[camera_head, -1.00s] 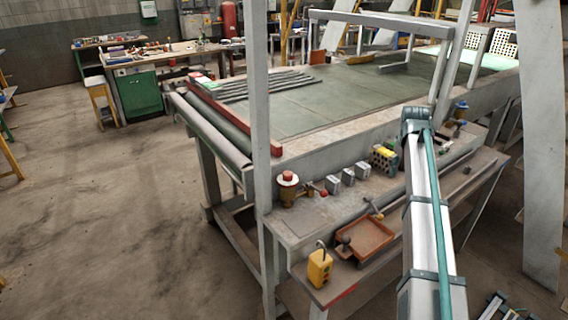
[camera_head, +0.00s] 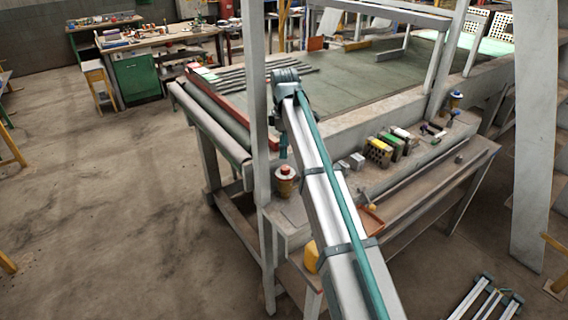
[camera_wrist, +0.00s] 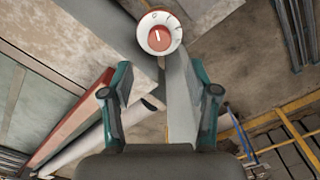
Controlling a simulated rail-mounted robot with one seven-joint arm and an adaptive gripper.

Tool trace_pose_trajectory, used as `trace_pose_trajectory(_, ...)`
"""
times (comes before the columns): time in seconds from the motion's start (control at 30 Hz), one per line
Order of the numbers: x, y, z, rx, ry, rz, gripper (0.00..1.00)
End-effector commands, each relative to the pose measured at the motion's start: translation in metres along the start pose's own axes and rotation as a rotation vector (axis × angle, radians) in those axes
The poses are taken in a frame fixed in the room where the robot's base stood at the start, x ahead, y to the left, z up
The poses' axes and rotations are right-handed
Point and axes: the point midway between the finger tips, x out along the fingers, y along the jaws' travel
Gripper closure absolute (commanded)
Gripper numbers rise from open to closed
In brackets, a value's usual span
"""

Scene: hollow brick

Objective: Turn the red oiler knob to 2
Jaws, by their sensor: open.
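The red oiler knob (camera_head: 287,170) tops a brass-coloured oiler at the near left end of the bench shelf. In the wrist view the red knob (camera_wrist: 158,39) sits in a white ring dial, with a white pointer line turned roughly toward the picture's top. The dial marks are too small to read surely. My gripper (camera_wrist: 161,66) is open and empty, its two teal fingers apart. The knob appears beyond the fingertips, near the top of the wrist view and roughly centred between them. In the head view my arm reaches over the shelf beside the oiler.
A grey upright post (camera_head: 259,120) stands just left of the oiler. Several small blocks (camera_head: 378,152) lie along the shelf to the right. A second oiler with a blue top (camera_head: 455,98) stands farther right. My arm partly hides the yellow box (camera_head: 311,257) and orange tray (camera_head: 369,221).

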Motion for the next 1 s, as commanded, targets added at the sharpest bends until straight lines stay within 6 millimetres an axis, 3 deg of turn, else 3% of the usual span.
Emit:
trace_pose_trajectory(0.3, 0.052, -0.001, 0.001, 0.002, 0.0, -0.001, 0.4)
trace_pose_trajectory(0.5, 0.071, 0.0, 0.001, 0.003, 0.0, 0.0, 0.4)
trace_pose_trajectory(0.9, 0.077, 0.001, 0.001, 0.003, 0.0, 0.002, 0.4)
trace_pose_trajectory(1.0, 0.077, 0.001, 0.001, 0.003, 0.0, 0.002, 0.57)
